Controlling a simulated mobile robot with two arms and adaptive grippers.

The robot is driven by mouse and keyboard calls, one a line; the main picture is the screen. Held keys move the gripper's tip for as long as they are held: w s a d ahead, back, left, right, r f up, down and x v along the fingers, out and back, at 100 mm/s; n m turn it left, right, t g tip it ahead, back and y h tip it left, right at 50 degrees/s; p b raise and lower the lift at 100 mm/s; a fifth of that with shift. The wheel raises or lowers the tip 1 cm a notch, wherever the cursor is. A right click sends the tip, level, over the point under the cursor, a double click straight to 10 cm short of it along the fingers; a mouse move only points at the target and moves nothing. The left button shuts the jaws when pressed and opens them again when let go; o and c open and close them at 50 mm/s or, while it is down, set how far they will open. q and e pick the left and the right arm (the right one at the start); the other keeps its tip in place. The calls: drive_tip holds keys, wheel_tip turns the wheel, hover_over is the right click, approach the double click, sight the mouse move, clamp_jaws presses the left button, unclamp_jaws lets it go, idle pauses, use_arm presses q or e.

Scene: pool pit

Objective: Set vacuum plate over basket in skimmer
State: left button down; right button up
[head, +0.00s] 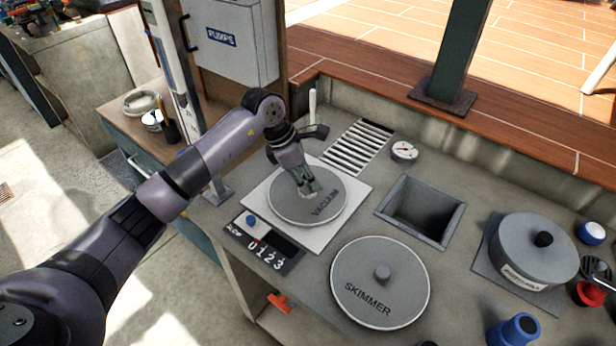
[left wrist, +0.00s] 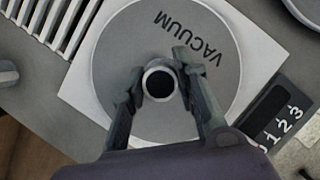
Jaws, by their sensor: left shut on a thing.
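The vacuum plate (head: 290,212) is a grey disc marked VACUUM, lying over a white square pad (head: 262,236). My left gripper (head: 308,190) comes down on it from above and is shut on its central round stub. The left wrist view shows the fingers (left wrist: 160,85) on both sides of the stub and the plate (left wrist: 120,60) flat beneath. I cannot tell if the plate is touching the pad. A round grey lid marked SKIMMER (head: 375,308), with a knob, lies in front right. No basket is visible. My right gripper is out of view.
A square dark opening (head: 425,210) lies right of the plate. A slatted grate (head: 358,146) and a gauge (head: 403,150) are behind. A grey lidded pot (head: 535,245) and a blue-topped item (head: 514,330) stand at the right. A 0-1-2-3 dial panel (head: 262,245) is in front left.

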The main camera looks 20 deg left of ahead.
use_arm(q)
drive_tip(key=shift+f+b, duration=0.25)
drive_tip(key=shift+b, duration=0.05)
idle(0.5)
drive_tip(key=c, duration=1.2)
unclamp_jaws()
drive_tip(key=shift+o, duration=1)
drive_tip(key=shift+r+p, duration=1.4)
drive_tip(key=shift+r, duration=1.1)
drive_tip(key=shift+r+p, duration=0.95)
drive_tip(key=shift+r, duration=1.1)
